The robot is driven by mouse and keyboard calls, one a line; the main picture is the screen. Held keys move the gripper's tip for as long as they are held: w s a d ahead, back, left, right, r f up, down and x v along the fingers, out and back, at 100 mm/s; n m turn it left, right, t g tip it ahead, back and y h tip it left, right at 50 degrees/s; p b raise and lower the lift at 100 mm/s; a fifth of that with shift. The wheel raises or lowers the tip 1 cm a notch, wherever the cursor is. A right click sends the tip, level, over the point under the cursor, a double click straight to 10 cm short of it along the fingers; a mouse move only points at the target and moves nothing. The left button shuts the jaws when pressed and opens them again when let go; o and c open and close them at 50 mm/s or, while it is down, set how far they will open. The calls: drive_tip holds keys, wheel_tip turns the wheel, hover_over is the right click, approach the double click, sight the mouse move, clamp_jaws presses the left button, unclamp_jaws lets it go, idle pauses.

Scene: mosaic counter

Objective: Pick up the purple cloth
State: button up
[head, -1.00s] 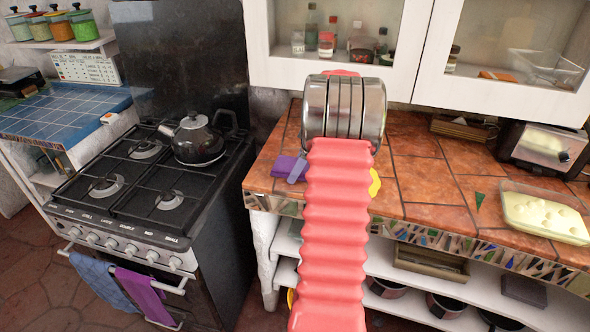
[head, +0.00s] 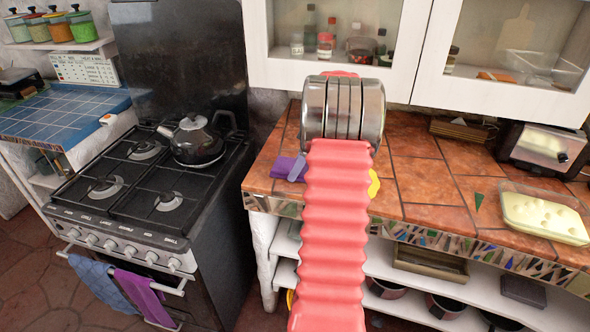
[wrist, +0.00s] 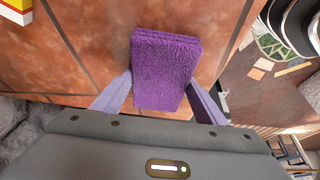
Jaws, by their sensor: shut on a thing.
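The purple cloth (wrist: 165,70) is a folded, fluffy pad over the terracotta counter in the wrist view. My gripper (wrist: 165,92) has one lavender finger on each side of its near end and is shut on it. In the head view a bit of the purple cloth (head: 284,168) shows at the counter's left front, beside a lavender finger of my gripper (head: 298,167). The rest of it is hidden behind my arm. I cannot tell whether the cloth still touches the counter.
A stove (head: 130,200) with a kettle (head: 197,140) stands left. White cabinets (head: 400,88) hang above. Another purple cloth (head: 145,295) hangs on the oven rail.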

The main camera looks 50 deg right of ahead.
wheel_tip(320, 180, up, 10)
idle(0.6)
idle(0.4)
